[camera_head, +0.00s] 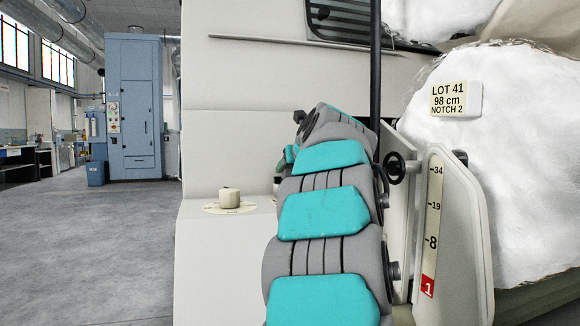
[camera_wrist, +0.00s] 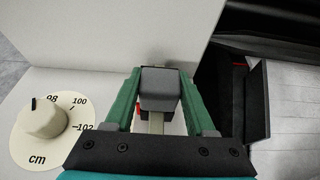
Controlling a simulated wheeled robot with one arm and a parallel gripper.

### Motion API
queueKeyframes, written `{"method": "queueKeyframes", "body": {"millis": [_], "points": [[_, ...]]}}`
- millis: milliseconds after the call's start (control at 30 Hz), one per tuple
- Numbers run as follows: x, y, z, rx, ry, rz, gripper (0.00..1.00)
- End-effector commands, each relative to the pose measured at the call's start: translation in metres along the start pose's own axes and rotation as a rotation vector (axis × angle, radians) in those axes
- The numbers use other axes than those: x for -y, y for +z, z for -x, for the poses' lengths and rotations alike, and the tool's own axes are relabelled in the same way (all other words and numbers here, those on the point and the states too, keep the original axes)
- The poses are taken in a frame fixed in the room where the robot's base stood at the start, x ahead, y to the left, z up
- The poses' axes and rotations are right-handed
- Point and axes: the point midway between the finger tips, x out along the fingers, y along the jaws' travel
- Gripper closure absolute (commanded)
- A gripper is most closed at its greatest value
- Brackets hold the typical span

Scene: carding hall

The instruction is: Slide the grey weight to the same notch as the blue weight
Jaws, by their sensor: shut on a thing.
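The grey weight (camera_wrist: 160,90) is a small grey block in the middle of the wrist view. My gripper (camera_wrist: 160,84) has its two green fingers on either side of the weight and is shut on it. A pale bar (camera_wrist: 156,122) shows just below the weight. Its notches cannot be made out. In the head view my arm covers the weight, and only a bit of green at my gripper shows past the arm's left edge. I cannot make out the blue weight in either view.
A cream knob on a cm dial (camera_wrist: 42,118) stands left of my gripper; the knob also shows in the head view (camera_head: 229,197). A black plate (camera_wrist: 257,102) stands close on the right. White fibre carries a LOT 41, 98 cm, NOTCH 2 label (camera_head: 450,99). The floor at left is clear.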

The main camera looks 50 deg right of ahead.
Motion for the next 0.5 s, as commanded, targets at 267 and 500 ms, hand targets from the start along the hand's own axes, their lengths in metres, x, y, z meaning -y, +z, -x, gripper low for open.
{"method": "queueKeyframes", "body": {"millis": [267, 500], "points": [[0.013, 0.015, 0.021, 0.027, -0.016, -0.018, 1.00], [0.016, 0.011, 0.032, 0.030, -0.022, -0.019, 1.00]]}}
